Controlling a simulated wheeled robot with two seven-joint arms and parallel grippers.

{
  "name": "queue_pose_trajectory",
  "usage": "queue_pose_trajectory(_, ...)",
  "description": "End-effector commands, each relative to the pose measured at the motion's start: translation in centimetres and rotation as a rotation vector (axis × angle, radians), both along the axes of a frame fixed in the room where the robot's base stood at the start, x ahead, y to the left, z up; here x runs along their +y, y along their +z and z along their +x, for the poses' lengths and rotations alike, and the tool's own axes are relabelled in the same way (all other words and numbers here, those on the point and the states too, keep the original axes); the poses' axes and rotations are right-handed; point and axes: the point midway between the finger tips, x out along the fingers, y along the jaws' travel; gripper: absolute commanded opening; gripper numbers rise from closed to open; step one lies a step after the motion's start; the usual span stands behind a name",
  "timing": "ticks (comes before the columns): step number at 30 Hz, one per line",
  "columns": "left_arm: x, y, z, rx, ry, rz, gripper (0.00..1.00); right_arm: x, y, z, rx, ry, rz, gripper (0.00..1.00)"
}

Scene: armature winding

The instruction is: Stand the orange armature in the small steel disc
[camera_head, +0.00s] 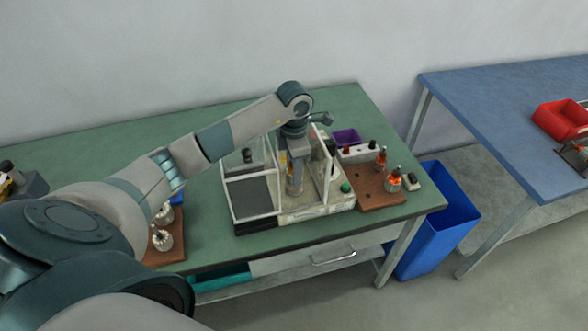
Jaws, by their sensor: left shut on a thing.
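My left gripper (294,188) points down inside the guarded machine (318,208) on the green bench. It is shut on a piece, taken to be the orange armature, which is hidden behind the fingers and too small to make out. The small steel disc cannot be told apart; the gripper and arm cover the middle of the machine. My right gripper is not in view.
Clear guard panels (331,170) stand close around my gripper. A green button (346,187) is on the machine's right corner. A purple bin (346,138) stands behind. Silvery parts (164,238) sit on a left board. A blue bin (432,225) stands right of the bench.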

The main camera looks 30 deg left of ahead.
Motion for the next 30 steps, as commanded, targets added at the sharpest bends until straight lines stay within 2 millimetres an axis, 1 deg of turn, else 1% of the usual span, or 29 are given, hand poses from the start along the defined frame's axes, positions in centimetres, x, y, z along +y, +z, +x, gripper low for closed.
queue_pose_trajectory(9, 0.02, -0.57, 0.03, -0.001, 0.0, 0.0, 0.05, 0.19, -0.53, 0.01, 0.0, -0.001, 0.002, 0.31)
queue_pose_trajectory(23, 0.0, -0.59, 0.01, -0.001, 0.0, 0.0, 0.05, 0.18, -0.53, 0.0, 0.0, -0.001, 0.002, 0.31)
queue_pose_trajectory(24, 0.0, -0.59, 0.01, -0.001, 0.0, 0.0, 0.46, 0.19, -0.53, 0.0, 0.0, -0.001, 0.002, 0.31)
queue_pose_trajectory(26, 0.0, -0.59, 0.01, -0.001, 0.0, -0.001, 0.6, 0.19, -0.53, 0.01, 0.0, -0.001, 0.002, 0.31)
queue_pose_trajectory(30, 0.1, -0.57, 0.07, -0.003, 0.002, 0.002, 0.6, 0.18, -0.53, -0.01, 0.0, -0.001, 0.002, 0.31)
